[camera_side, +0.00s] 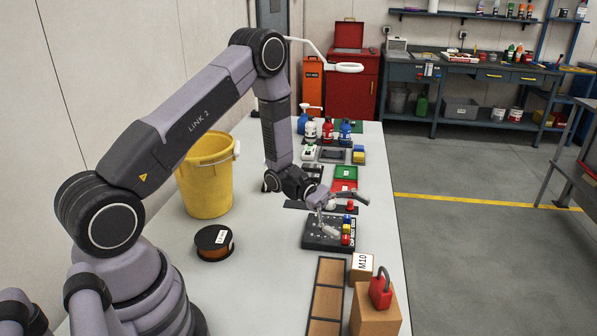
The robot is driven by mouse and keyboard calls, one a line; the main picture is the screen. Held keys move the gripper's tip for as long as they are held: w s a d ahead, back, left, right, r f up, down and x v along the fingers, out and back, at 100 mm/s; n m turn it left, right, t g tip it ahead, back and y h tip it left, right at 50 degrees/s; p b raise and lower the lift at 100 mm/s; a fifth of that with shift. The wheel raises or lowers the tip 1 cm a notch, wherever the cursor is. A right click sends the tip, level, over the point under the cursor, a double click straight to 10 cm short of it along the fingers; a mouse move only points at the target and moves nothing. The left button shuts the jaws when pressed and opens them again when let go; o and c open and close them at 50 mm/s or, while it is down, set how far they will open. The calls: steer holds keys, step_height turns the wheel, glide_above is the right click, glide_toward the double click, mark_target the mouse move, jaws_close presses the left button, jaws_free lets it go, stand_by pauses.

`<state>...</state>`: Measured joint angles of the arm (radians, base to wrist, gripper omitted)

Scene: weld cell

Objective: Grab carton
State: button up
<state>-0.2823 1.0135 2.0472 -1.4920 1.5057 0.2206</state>
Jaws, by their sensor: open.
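A small cardboard carton marked M10 (361,267) stands near the table's right edge, beside a larger brown box (375,314). My gripper (346,214) is open, with its fingers spread apart. It is over the black tray (318,240) with small coloured parts, farther back than the carton and clear of it. Nothing shows between the fingers.
A red padlock (381,291) rests on the larger box. A divided wooden tray (327,298) lies left of the carton. A spool (214,243) and a yellow bucket (205,178) stand at left. Several bottles stand at the table's far end.

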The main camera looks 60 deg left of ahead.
mark_target(368, 266)
steer(key=a+f+n+t+y, duration=0.1)
steer(key=f+n+t, duration=0.1)
steer(key=f, duration=0.3)
steer(key=w+a+f+n+t+y, duration=0.1)
steer(key=a+f+n+t, duration=0.1)
steer(key=f+n+t, duration=0.1)
steer(key=a+f+n+t+y, duration=0.1)
steer(key=f+n+t, duration=0.2)
steer(key=f, duration=0.5)
steer(key=shift+w+a+n, duration=0.3)
steer(key=shift+a+n, duration=0.1)
steer(key=shift+n, duration=0.2)
steer(key=shift+w+f, duration=0.1)
steer(key=shift+f, duration=0.15)
steer(key=x, duration=0.7)
steer(key=shift+d+f, duration=0.1)
steer(key=shift+d, duration=0.1)
steer(key=c, duration=1.2)
